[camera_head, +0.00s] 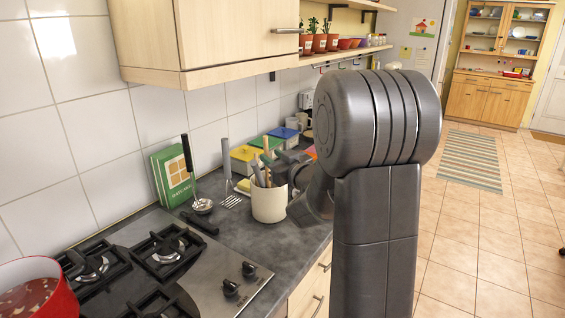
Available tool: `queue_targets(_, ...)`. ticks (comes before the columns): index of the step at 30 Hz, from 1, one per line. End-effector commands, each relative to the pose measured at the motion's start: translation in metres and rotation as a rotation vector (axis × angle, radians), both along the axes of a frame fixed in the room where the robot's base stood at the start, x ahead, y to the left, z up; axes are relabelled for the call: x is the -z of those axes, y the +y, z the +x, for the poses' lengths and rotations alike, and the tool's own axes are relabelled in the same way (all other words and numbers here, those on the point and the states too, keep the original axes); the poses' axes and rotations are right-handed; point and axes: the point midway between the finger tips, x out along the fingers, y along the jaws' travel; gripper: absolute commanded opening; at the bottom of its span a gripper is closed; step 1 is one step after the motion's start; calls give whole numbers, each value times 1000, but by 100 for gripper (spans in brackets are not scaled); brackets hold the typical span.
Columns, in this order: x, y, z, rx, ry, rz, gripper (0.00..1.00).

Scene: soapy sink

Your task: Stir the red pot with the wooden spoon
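The red pot (58,295) stands on the stove at the lower left, cut off by the picture edge. Its visible inside holds reddish contents. A cream utensil crock (269,206) stands on the dark counter beyond the stove. Several handles stick up out of it, including a light wooden one (266,147). I cannot tell which of them is the wooden spoon. My gripper (272,168) is at the crock's upper right, close to the handles. My own arm and the handles partly hide it, and its fingers are too small to tell open from shut.
A green book (173,176) leans on the wall. Stove grates (166,252) lie between pot and crock. A wall cabinet (215,35) overhangs the counter. Tiled floor is open at right.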

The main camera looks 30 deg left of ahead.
Motion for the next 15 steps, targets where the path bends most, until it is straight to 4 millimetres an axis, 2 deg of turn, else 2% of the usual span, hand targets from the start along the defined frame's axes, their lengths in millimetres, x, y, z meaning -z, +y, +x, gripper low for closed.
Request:
queue_targets(3,-1,18,8,-2,1,-1,34)
queue_targets(6,-1,28,13,-1,1,0,34)
queue_targets(15,0,37,18,0,0,1,34)
